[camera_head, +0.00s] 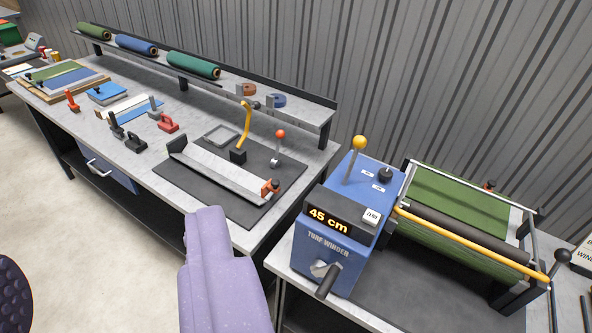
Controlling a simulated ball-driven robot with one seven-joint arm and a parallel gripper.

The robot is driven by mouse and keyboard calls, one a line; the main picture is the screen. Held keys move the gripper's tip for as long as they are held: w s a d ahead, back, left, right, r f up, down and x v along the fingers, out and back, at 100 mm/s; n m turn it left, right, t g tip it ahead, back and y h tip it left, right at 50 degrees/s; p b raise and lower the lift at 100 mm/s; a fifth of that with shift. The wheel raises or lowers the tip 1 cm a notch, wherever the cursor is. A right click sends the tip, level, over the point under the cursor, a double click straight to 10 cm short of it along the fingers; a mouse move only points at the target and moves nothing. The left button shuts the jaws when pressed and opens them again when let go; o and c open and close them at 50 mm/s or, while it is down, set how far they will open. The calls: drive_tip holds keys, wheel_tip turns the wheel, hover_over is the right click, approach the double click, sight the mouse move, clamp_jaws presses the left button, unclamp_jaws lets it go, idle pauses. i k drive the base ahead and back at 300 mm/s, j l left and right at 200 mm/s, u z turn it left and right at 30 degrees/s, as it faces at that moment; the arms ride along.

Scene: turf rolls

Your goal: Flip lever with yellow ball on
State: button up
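The lever with the yellow ball (359,142) stands on top of the blue turf winder housing (332,250). Its thin metal rod rises from the housing's upper face and leans slightly to the right in the picture. Nothing touches the ball or rod. The winder's display (328,220) reads 45 cm. A speckled lavender part of my arm (222,275) rises from the bottom edge, left of the winder and apart from the lever. No gripper fingertips show.
A white button (371,215) and black knob (386,174) sit near the lever. A crank handle (327,282) juts from the front. A yellow bar (470,245) crosses the green roll at right. A red-ball lever (280,134) stands on the left bench. Space above the winder is clear.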

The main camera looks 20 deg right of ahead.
sight(360, 142)
drive_tip(key=i+l+z, duration=0.7)
drive_tip(key=i, duration=0.15)
drive_tip(key=i+l+z, duration=0.2)
drive_tip(key=i+z, duration=0.15)
drive_tip(key=i, duration=0.1)
